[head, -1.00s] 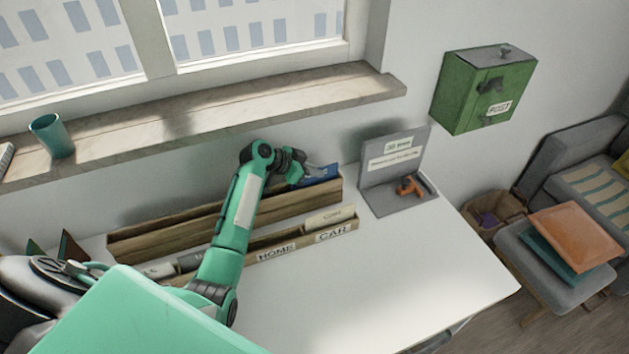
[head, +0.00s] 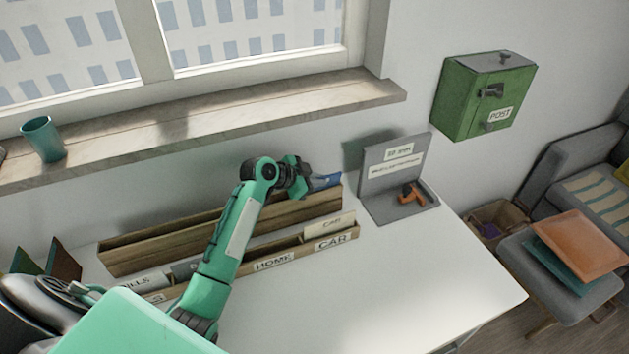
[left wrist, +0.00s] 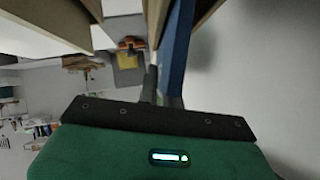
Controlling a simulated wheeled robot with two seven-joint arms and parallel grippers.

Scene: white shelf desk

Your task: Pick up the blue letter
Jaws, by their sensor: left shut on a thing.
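The blue letter (head: 326,181) stands at the right end of the back compartment of the wooden letter holder (head: 225,240). In the left wrist view the blue letter (left wrist: 176,55) shows as a narrow blue strip beside the wood. My left gripper (head: 308,186) is at the letter's upper edge and is shut on it. In the left wrist view my left gripper (left wrist: 165,95) has its finger against the strip; the other finger is hard to make out. Most of the letter is hidden by the gripper and the holder. My right gripper is not in view.
A front rack labelled HOME and CAR (head: 275,262) holds several folders. A grey stand with an orange tool (head: 413,193) is to the right. A green post box (head: 470,105) hangs on the wall. The white desk's (head: 400,280) front right is bare.

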